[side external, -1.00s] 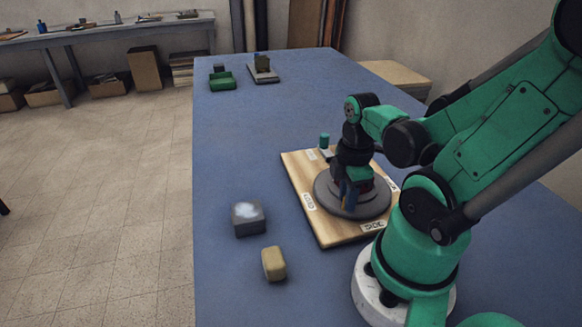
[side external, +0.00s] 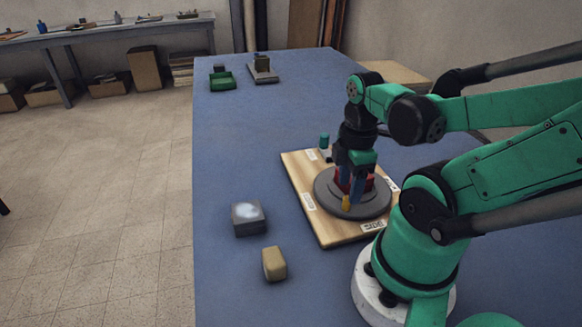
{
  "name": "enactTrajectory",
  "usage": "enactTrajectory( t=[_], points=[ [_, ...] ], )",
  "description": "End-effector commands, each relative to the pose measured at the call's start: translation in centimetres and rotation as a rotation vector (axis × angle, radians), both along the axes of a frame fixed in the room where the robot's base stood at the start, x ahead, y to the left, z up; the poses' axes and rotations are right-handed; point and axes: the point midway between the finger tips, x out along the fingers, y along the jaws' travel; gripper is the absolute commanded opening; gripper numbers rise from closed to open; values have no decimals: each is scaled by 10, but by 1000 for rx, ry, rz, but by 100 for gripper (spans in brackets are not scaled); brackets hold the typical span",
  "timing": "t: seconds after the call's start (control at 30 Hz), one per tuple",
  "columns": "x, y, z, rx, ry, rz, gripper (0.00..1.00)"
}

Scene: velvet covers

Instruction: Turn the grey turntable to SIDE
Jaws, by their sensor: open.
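The grey turntable (side external: 376,207) is a low round disc on a light wooden board (side external: 327,228). The SIDE label (side external: 373,225) is at the board's near edge; other labels are on the left, far and right edges. Red parts (side external: 369,184) stand on the disc, partly hidden by my gripper. A small yellow upright piece (side external: 346,203) shows at the disc's front. The disc's pointing direction is unclear.
A dark grey block with a pale top (side external: 249,218) and a tan block (side external: 274,264) lie left of the board. A green tray (side external: 222,82) and a grey stand (side external: 264,76) are at the far end. The blue cover's middle left is clear.

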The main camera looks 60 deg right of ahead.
Motion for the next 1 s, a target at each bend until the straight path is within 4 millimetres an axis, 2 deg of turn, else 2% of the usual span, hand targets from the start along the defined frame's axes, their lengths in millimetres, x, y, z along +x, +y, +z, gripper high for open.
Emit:
enactTrajectory(
  t=[0.3,0.67,0.77,0.8,0.87,1.0],
  points=[
    [0,0,23,0,0,0,52],
    [0,0,26,0,0,0,52],
    [1,0,28,1,3,-9,27],
    [3,-1,30,3,9,-27,15],
    [9,-2,35,6,25,-76,0],
    [33,-5,54,7,95,-287,0]
  ],
)
